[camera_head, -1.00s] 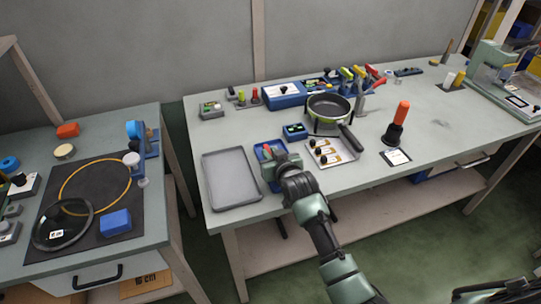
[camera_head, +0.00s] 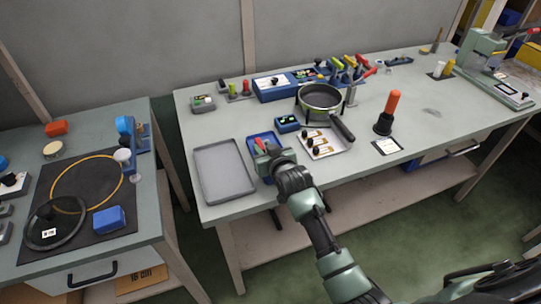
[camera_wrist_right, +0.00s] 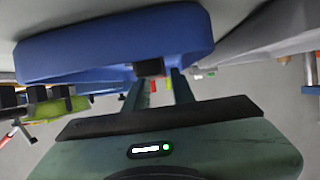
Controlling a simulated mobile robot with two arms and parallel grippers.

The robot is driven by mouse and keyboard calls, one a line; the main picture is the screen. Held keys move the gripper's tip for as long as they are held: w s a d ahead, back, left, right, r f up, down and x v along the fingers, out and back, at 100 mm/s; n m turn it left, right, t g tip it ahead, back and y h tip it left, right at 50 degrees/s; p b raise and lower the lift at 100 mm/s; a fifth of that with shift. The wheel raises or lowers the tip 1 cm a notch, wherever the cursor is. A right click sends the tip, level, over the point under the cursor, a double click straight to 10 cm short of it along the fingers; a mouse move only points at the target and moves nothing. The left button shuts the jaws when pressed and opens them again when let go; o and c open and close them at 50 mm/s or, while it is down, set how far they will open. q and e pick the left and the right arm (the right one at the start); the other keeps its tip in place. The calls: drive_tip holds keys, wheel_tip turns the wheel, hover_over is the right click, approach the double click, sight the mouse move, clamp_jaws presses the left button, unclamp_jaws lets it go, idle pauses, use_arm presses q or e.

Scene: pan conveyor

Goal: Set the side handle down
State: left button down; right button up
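My right gripper (camera_head: 262,148) is low over the front of the bench, at the small blue tray (camera_head: 251,137). In the right wrist view a small black piece, apparently the side handle (camera_wrist_right: 149,67), sits between the two fingertips, against the blue tray's wall (camera_wrist_right: 95,50). The fingers look closed about its width. Its lower end and any contact with the tray floor are hidden. A pan (camera_head: 320,101) with a dark handle stands on a holder behind and to the right. My left gripper is not in view.
A grey tray (camera_head: 222,171) lies close left of the blue tray. A white tray (camera_head: 338,148) with black-ended parts and a small blue box (camera_head: 287,123) are to the right. An orange-handled tool (camera_head: 393,103) stands farther right. A separate left bench holds a glass lid (camera_head: 57,231).

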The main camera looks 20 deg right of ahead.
drive_tip(key=v, duration=1.1)
